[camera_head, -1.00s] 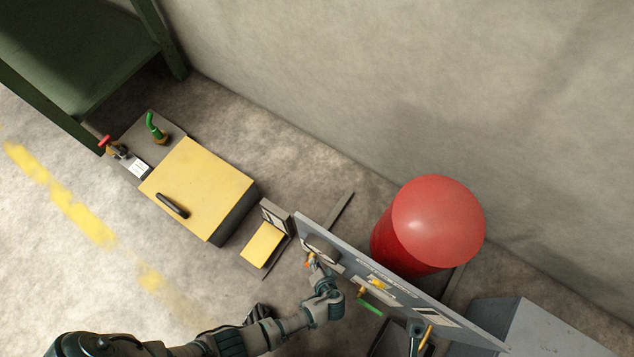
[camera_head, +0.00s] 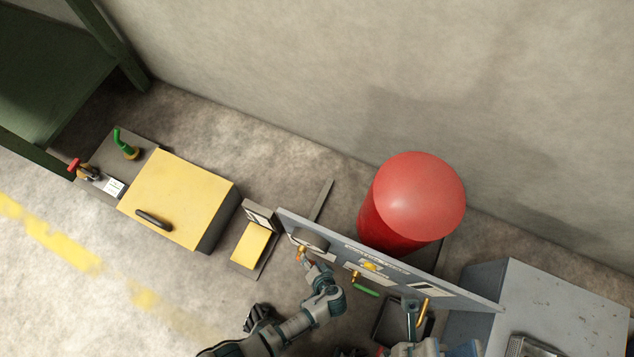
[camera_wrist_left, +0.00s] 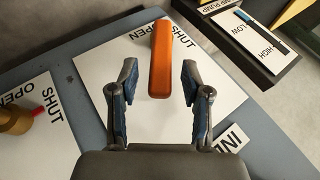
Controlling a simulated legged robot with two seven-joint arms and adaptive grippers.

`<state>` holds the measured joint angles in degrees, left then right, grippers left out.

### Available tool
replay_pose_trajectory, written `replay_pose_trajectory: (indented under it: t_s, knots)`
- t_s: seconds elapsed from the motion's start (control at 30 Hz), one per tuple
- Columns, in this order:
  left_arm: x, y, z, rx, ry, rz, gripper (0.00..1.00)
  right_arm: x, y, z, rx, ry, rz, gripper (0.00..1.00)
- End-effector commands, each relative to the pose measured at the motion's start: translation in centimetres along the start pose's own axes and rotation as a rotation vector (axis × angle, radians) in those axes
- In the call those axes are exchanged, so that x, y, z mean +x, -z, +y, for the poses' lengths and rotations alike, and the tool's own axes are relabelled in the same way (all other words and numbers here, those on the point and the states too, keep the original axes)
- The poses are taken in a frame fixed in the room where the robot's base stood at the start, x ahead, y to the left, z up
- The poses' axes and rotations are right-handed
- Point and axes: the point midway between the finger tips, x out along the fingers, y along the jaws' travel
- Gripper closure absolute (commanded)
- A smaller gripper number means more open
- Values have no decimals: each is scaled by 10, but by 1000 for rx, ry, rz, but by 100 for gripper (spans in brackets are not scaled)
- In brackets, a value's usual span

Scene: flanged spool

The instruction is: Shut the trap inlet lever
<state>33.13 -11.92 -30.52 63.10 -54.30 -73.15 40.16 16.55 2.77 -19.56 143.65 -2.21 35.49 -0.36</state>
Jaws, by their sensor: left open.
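The trap inlet lever is an orange handle (camera_wrist_left: 173,58) on a white plate (camera_wrist_left: 215,85) in the left wrist view. SHUT is printed beside it, and a label starting "INL" lies at lower right. In the head view the small orange lever (camera_head: 301,252) is at the panel's left end. My left gripper (camera_wrist_left: 160,82) is open, with one finger on each side of the lever and a gap to both. In the head view the left gripper (camera_head: 306,258) is small and partly hidden against the panel. The right gripper's jaws cannot be made out at the bottom edge.
The grey panel (camera_head: 395,262) also carries a green lever (camera_head: 366,291) and a yellow one (camera_head: 423,309). A red drum (camera_head: 412,200) stands behind it. A yellow-topped box (camera_head: 180,195) and small yellow plate (camera_head: 251,244) stand left. A grey cabinet (camera_head: 570,300) is at right.

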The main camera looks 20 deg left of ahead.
Motion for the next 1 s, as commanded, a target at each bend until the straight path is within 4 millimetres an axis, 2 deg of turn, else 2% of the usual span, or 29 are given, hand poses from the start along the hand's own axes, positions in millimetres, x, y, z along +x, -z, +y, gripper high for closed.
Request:
replay_pose_trajectory:
  t_s: [0.1,0.33,0.5,0.77,0.97,1.0]
  knots:
    - [-29,0,2,-3,-4,0,52,0,0,0,0,0,0,60]
    - [-73,0,2,0,-4,0,52,0,0,0,0,0,0,60]
    - [-86,0,2,1,-2,0,52,0,-1,0,0,-1,0,60]
    - [-88,0,2,2,-1,-1,52,0,-2,0,1,-1,-1,60]
    - [-88,0,2,2,-2,0,100,-1,-5,1,1,-2,-5,60]
    - [-87,0,1,3,-5,1,100,1,-1,0,0,-1,-2,60]
